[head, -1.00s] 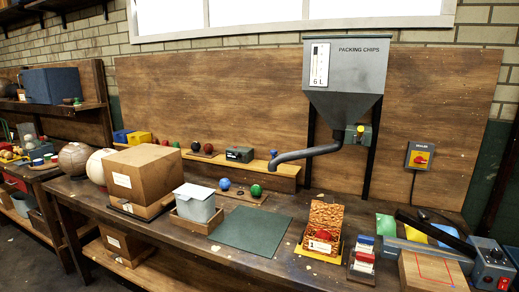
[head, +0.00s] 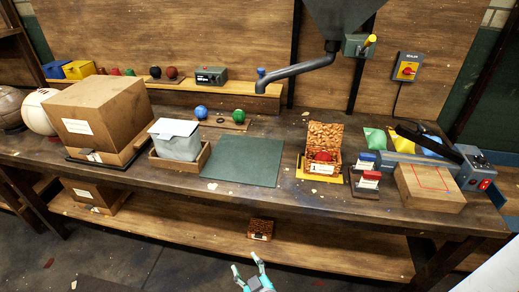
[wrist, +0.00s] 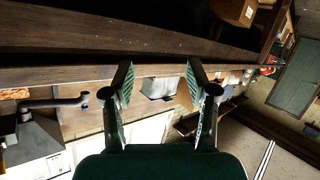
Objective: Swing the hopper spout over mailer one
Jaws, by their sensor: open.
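The grey hopper (head: 343,18) stands at the back, its top cut off in the head view. Its dark spout (head: 297,71) points left, with its mouth over the back ledge, left of and behind mailer one. Mailer one (head: 323,134), a brown patterned box labelled 1, stands lid up on a yellow mat (head: 303,176) with a red ball (head: 323,157) inside. My gripper (head: 246,262) is open and empty, low in front of the bench, far from the spout. The wrist view shows its spread fingers (wrist: 159,75) and the spout (wrist: 55,103) at left.
A large carton (head: 105,115), a grey-white bin (head: 175,140) and a green mat (head: 240,162) lie left of the mailer. A card rack (head: 367,178) and a sealer (head: 470,165) stand to its right.

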